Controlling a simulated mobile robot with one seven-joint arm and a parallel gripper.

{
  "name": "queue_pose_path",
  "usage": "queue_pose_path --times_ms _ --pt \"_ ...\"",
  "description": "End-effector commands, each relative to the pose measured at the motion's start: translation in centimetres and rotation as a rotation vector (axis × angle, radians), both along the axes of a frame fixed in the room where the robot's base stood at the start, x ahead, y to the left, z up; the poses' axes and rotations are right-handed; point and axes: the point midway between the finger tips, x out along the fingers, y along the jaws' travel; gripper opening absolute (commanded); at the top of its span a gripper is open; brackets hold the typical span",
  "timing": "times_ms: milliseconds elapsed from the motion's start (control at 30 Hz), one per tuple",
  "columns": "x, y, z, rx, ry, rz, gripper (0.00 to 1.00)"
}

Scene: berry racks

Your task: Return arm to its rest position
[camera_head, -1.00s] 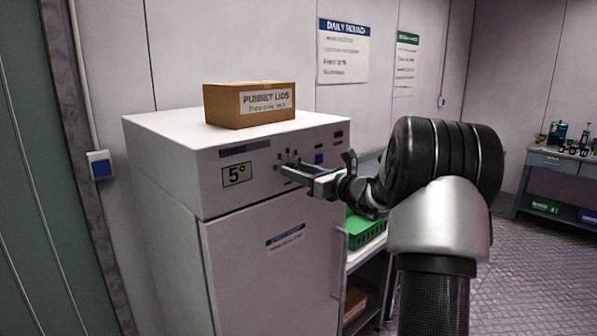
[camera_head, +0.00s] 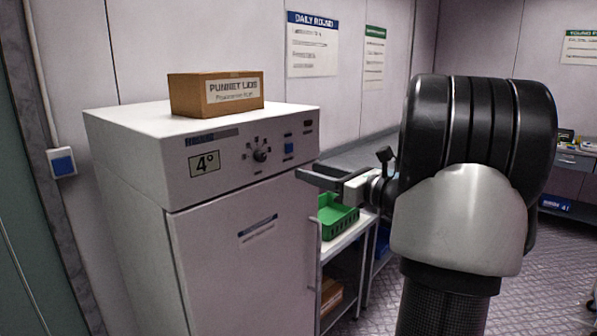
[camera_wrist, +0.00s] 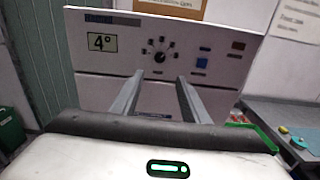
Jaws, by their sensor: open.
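My gripper (camera_head: 318,178) is open and empty, held in the air to the right of the white cabinet's control panel in the head view. In the wrist view my gripper (camera_wrist: 156,98) has its two fingers apart, pointing toward the panel with nothing between them. The white cabinet (camera_head: 250,240) has a dark dial (camera_head: 260,155) on its panel, which also shows in the wrist view (camera_wrist: 160,57). Its display (camera_head: 205,162) reads 4°. My arm fills the right of the head view, bent at the elbow.
A cardboard box marked Punnet Lids (camera_head: 215,95) sits on the cabinet. A green crate (camera_head: 338,222) stands on a white shelf unit right of the cabinet. A grey counter (camera_head: 365,152) runs along the back wall. Floor is open at the right.

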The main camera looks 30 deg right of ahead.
Motion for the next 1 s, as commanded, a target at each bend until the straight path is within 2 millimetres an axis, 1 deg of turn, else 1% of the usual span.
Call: queue_pose_path --times_ms 100,200,667,767,833,867,967,1000 --pt "-1.0 -0.4 0.0 0.001 0.0 -0.001 0.42" --pt "-1.3 -0.4 0.0 0.001 0.0 0.0 0.42" --pt "-1.2 -0.4 0.0 0.001 0.0 0.0 0.42" --pt "-1.2 0.2 -0.1 -0.007 0.007 0.015 0.42" --pt "-1.0 2.1 -0.3 -0.03 0.026 0.055 0.42" --pt "-1.0 3.3 -0.4 -0.045 0.039 0.081 0.42" --pt "-1.3 9.2 -1.5 -0.128 0.103 0.217 0.42" --pt "-1.7 12.1 -2.2 -0.175 0.135 0.286 0.42"
